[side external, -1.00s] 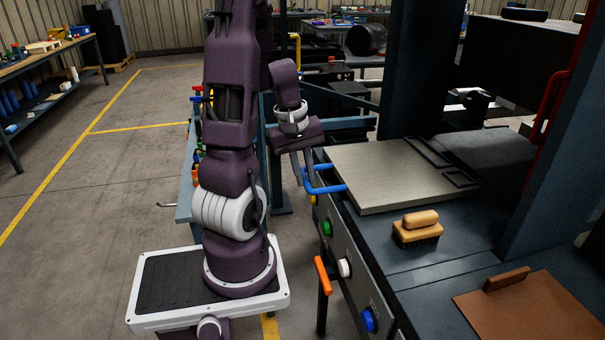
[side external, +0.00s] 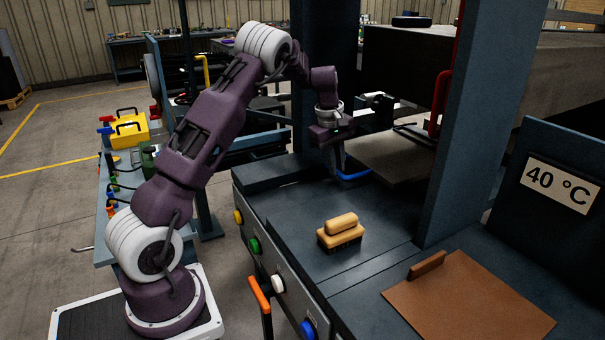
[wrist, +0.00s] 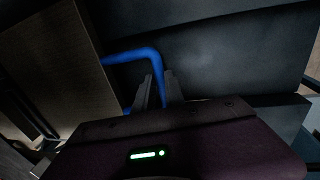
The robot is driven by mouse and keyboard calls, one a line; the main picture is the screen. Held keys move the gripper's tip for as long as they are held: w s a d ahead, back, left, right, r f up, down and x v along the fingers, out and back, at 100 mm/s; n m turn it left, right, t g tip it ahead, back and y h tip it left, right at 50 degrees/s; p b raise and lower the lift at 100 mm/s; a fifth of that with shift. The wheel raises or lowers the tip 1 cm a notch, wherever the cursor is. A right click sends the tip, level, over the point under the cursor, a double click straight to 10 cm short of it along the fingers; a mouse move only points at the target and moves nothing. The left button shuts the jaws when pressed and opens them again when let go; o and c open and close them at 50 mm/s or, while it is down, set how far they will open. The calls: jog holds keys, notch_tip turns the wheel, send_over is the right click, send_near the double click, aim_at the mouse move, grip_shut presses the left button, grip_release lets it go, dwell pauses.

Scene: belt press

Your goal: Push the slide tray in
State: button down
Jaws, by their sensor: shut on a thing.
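The slide tray (side external: 385,157) is a flat grey plate with a blue handle (side external: 356,177) at its near left end. Its far part lies in the press opening, partly hidden by the press column. My gripper (side external: 340,170) is at the handle. In the wrist view, the fingers of my gripper (wrist: 159,90) are shut on the blue handle (wrist: 138,55), and part of the slide tray (wrist: 62,70) shows at the left.
A wooden brush (side external: 341,231) sits on the dark bench top in front of the tray. A blue-grey press column (side external: 455,130) stands to the right. A brown sheet (side external: 470,300) lies at the front right. An orange lever (side external: 260,295) sticks out from the bench's front.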

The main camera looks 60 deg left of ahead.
aim_at(361, 165)
jog(key=w, duration=0.8)
jog(key=shift+w, duration=0.25)
jog(key=c, duration=1.4)
grip_release()
notch_tip(361, 165, up, 7)
jog(key=s, duration=0.1)
jog(key=shift+s, duration=0.2)
